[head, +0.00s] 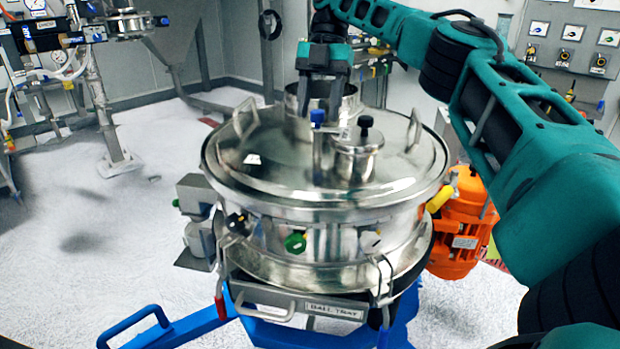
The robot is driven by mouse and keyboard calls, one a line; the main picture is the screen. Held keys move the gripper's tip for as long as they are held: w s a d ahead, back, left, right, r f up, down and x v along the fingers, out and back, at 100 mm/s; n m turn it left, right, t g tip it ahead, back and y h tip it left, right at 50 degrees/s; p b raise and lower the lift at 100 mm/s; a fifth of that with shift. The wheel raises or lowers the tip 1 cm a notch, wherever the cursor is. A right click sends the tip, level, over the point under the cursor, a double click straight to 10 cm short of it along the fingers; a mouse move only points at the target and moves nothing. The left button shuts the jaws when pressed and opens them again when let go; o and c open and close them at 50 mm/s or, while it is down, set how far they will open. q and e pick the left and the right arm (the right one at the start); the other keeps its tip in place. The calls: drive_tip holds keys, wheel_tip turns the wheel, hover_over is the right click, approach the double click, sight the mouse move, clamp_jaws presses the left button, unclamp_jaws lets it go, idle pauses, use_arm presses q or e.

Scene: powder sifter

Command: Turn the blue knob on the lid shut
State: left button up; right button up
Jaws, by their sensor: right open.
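The blue knob (318,117) stands up on a thin metal post on the round steel lid (270,155) of the sifter. My right gripper (322,103) points down at the back of the lid, with its two dark fingers apart. In the picture, its fingertips show just above and behind the blue knob, in front of the open steel neck (348,101). I cannot tell the exact gap between fingers and knob. Nothing shows held between the fingers. My left gripper is out of view.
A small steel cap with a black knob (365,124) stands right of the blue knob. Lid handles (244,115) rise at the sides. An orange motor (462,225) sits at right. White floor lies left.

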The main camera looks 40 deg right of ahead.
drive_tip(key=shift+m, duration=0.3)
